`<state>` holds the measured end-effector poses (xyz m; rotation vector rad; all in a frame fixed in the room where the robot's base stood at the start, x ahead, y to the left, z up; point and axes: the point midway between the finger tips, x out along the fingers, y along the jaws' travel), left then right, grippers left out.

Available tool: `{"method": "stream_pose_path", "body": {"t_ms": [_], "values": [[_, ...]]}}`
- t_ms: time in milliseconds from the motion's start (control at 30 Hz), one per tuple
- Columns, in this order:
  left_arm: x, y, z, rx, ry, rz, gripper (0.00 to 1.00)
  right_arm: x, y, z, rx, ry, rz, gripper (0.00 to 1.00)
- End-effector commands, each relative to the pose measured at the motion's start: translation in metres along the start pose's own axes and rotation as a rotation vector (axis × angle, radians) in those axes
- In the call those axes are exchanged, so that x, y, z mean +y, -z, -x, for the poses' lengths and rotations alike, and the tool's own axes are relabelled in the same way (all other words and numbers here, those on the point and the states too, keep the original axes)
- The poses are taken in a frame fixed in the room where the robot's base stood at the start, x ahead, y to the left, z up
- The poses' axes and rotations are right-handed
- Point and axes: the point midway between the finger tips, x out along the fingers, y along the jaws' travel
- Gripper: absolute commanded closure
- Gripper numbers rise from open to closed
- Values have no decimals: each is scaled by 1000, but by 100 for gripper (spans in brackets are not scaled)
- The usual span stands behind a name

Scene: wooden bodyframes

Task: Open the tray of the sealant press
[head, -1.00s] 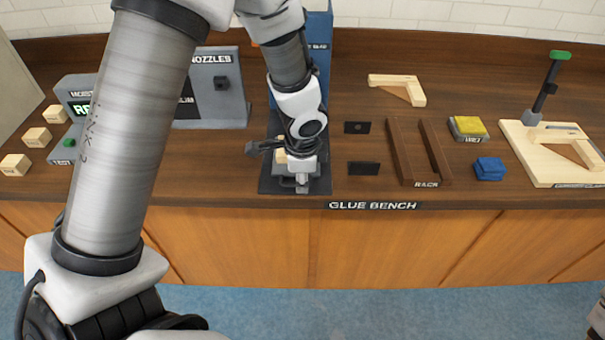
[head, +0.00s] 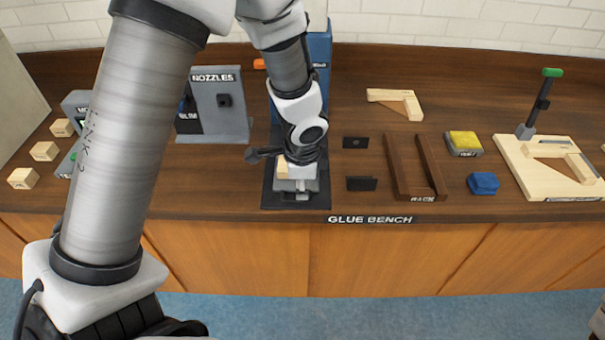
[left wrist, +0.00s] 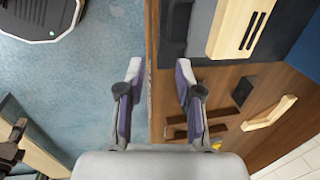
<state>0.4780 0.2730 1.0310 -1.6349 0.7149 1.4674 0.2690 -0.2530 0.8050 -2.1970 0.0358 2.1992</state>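The sealant press is a blue upright (head: 318,50) on a dark base plate (head: 268,198), mostly covered by my left arm in the head view. Its grey tray (head: 284,185) is low at the front, with a pale wooden piece (head: 282,168) on it. In the left wrist view the wooden piece (left wrist: 240,25) shows two dark slots. My left gripper (left wrist: 160,68) is open and empty there, its fingers apart above the bench's front edge. In the head view its fingers are largely hidden by the wrist.
A grey nozzle stand (head: 220,105) is left of the press. Two small black plates (head: 362,184), a brown rack (head: 430,165), a yellow-topped pad (head: 464,142), a blue cloth (head: 483,183) and a wooden jig (head: 520,165) are to the right. The bench front (head: 390,250) drops to blue floor.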

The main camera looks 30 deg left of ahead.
Motion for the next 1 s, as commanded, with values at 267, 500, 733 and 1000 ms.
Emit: {"method": "stream_pose_path", "body": {"t_ms": [267, 500, 733, 1000], "values": [[-2, 1, 54, 3, 8, 2, 65, 0, 0, 0, 0, 0, 0, 60], [-1, 1, 106, 2, 3, -1, 65, 0, 0, 0, 0, 0, 0, 60], [0, 0, 117, 1, -2, -2, 65, 0, 0, 0, 0, 0, 0, 60], [-5, 2, 117, 5, 18, 37, 65, 0, 0, 0, 0, 0, 0, 60]]}}
